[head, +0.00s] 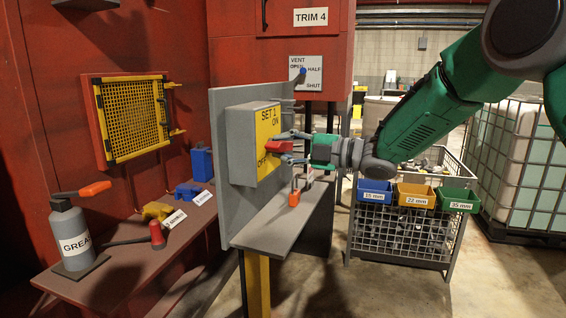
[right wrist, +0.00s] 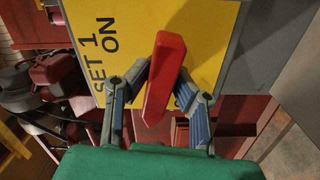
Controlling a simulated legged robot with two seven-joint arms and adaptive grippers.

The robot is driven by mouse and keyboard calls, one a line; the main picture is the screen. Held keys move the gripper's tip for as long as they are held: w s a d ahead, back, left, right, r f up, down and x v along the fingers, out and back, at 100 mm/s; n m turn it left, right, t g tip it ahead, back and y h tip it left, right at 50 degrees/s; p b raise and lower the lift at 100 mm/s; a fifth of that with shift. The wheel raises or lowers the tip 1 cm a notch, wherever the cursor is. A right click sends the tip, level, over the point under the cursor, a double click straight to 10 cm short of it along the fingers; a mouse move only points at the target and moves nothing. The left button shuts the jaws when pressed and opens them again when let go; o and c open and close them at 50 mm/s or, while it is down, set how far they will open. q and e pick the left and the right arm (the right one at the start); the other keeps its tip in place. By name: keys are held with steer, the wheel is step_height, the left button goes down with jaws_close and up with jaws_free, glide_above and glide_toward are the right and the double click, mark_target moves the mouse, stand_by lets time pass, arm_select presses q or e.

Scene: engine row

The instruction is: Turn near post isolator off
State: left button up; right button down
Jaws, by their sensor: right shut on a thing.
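The isolator is a grey box with a yellow face (head: 268,124) marked SET 1, ON and OFF, mounted on a grey upright panel (head: 222,140). Its red handle (head: 279,146) lies roughly sideways across the face, with ON above it and OFF at its lower left. In the right wrist view the red handle (right wrist: 166,78) stands between the two blue-grey fingers, slightly tilted. My right gripper (head: 288,146) is shut on the handle, reaching in from the right. Part of the face is hidden behind the gripper. My left gripper is not in view.
An orange padlock (head: 294,197) is on the grey shelf (head: 262,232) below the box. A VENT dial (head: 303,72) is behind. A grease bottle (head: 71,232) stands on the left bench. Bins (head: 415,195) hang on a wire cage at right.

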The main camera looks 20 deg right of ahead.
steer(key=shift+a+f+n+b, duration=0.1)
steer(key=shift+n+b, duration=1.1)
steer(key=c, duration=1.6)
jaws_free()
steer(key=shift+o, duration=1)
steer(key=shift+a, duration=0.1)
steer(key=shift+s+d, duration=0.15)
steer(key=shift+d, duration=0.05)
steer(key=v, duration=1.1)
steer(key=shift+d, duration=0.25)
